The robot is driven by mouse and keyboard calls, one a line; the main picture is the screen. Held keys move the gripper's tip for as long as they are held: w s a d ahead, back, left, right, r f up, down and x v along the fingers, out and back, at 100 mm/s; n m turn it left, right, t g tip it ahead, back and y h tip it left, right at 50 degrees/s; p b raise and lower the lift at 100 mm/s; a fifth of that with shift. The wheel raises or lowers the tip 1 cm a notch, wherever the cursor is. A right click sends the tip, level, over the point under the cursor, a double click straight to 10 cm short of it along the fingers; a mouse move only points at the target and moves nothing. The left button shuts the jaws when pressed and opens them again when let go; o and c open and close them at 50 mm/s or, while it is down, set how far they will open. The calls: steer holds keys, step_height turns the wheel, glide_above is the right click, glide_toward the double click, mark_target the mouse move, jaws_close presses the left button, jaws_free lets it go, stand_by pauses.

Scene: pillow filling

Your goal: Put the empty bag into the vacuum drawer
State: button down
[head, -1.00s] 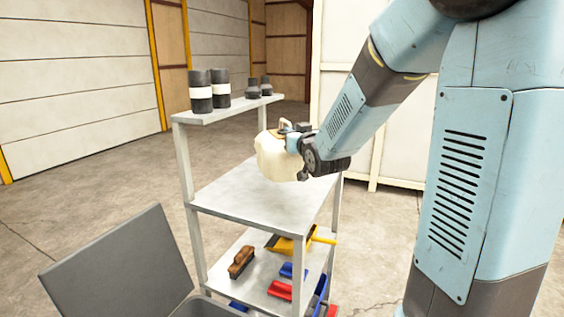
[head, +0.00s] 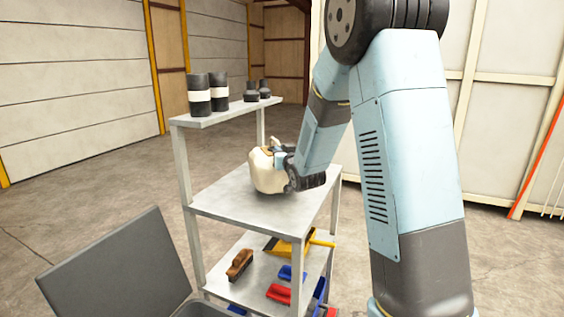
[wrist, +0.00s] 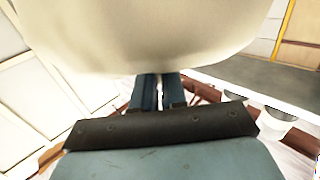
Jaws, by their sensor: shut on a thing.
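A cream, rounded bag (head: 266,177) hangs from my gripper (head: 279,158) above the middle shelf of the grey rack. Its underside is close to the shelf; I cannot tell whether it touches. In the wrist view the bag (wrist: 150,35) fills the top, and the two fingers (wrist: 160,82) are close together and run up under it. The fingertips are hidden by the bag. A dark grey container with an open lid (head: 118,268) stands at the lower left, mostly cut off. I cannot tell whether it is the vacuum drawer.
The middle shelf (head: 232,197) is otherwise clear. Several dark jars (head: 199,95) stand on the top shelf. The lower shelf holds a wooden brush (head: 240,264), a yellow dustpan (head: 284,246) and red and blue tools. Rack posts stand close around the bag.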

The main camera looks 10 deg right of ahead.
steer(key=shift+w+f, duration=0.2)
steer(key=shift+f, duration=1.55)
steer(key=c, duration=1.2)
jaws_free()
